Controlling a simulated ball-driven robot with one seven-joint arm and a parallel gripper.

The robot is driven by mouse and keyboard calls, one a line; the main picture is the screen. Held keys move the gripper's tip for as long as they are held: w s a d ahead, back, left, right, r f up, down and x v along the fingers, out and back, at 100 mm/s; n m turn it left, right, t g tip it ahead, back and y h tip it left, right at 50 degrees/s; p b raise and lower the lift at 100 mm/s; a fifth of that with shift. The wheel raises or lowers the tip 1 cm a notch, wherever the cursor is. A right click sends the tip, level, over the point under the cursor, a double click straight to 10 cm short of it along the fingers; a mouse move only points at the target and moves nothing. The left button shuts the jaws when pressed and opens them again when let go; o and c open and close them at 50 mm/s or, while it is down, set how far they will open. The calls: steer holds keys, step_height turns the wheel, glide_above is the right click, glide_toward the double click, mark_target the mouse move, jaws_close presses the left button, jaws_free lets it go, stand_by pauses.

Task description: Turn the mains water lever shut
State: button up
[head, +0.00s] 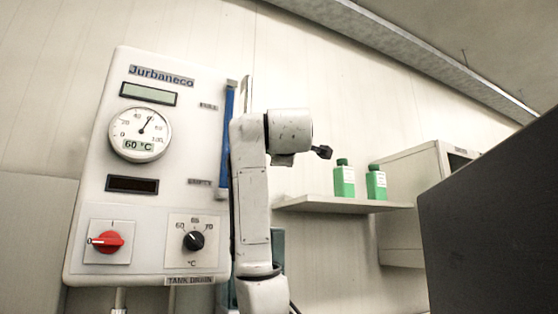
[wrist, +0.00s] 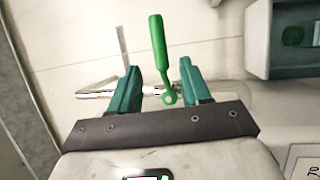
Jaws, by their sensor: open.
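In the wrist view, a green lever (wrist: 157,45) stands over a pale metal pipe (wrist: 96,93). Its long handle points up the picture, across the line of the pipe, and its round pivot end is low between my jaws. No label shows beside it. My gripper (wrist: 160,66) is open, with one teal finger on each side of the lever and a visible gap to both. The lever's handle reaches up past the fingertips in the picture. In the head view the lever is not visible, and my arm covers part of the wall there.
A control panel (head: 150,215) with a dial, a red switch (head: 106,241) and a black knob (head: 194,240) hangs left of my arm. Green bottles (head: 344,181) stand on a shelf (head: 330,205). A dark block (head: 495,215) fills the right. A teal-grey bin (wrist: 258,40) is at upper right in the wrist view.

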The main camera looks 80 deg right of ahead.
steer(key=shift+b+v, duration=0.4)
steer(key=shift+v, duration=1.35)
